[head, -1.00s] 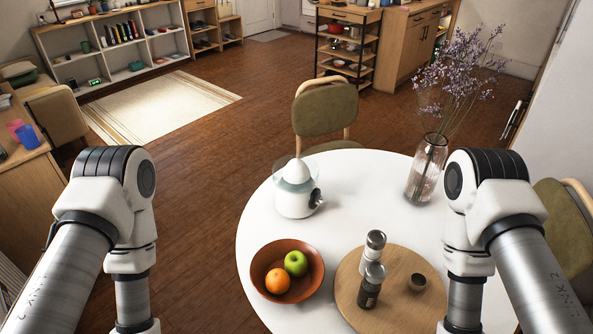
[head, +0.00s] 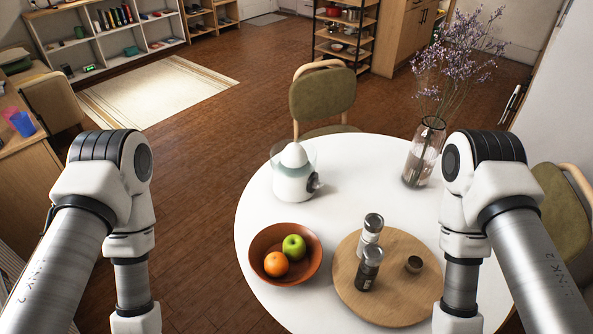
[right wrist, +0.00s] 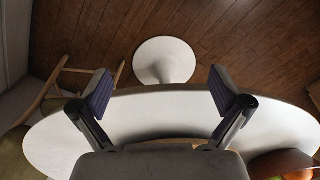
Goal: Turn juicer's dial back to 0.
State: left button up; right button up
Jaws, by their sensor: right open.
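The white juicer (head: 294,178) stands upright on the round white table (head: 262,212), with a pointed white cone on top and a clear bowl around it. Its dark dial (head: 314,183) is on the right side; its setting is too small to read. In the right wrist view, my right gripper (right wrist: 161,90) is open and empty, with the table edge and the table's white round foot beyond it. The juicer is not visible there. In the head view both arms hang at the sides, and neither gripper shows.
A brown bowl (head: 305,268) with an apple (head: 294,247) and an orange (head: 276,264) is in front of the juicer. A glass vase (head: 420,160) with flowers stands at the right; a chair (head: 322,98) is behind.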

aim_at(316, 183)
jog(key=l+z, duration=0.25)
jog(key=l, duration=0.15)
jog(key=i+l+z, duration=0.2)
jog(key=l, duration=0.2)
jog(key=l+z, duration=0.25)
jog(key=l, duration=0.15)
jog(key=i+l+z, duration=0.25)
jog(key=l+z, duration=0.25)
jog(key=l, duration=0.2)
jog(key=i, duration=0.05)
